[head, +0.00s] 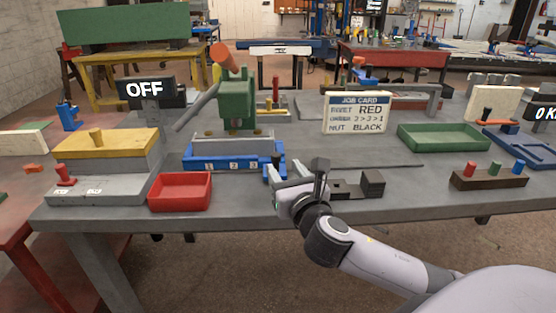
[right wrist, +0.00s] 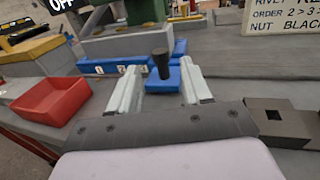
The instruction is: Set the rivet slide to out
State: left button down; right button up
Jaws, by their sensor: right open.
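A blue tray (head: 225,163) marked 1, 2, 3 lies at the foot of the green press (head: 237,105). In the right wrist view a black knob (right wrist: 161,63) stands upright on a small blue block (right wrist: 160,82) at the tray's right end. I take this to be the rivet slide; no label names it. In the head view it is largely hidden by my right gripper (head: 279,176). The right gripper is open, pointing at the tray's right end, its fingers either side of the knob in the wrist view. I cannot tell whether they touch it. My left gripper is out of view.
A dark fixture (head: 372,183) sits right of the gripper. A job card (head: 356,112), green tray (head: 443,137) and peg block (head: 488,178) are farther right.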

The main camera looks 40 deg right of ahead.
aim_at(277, 159)
jog(key=shift+x, duration=3.5)
jog(key=shift+f, duration=0.1)
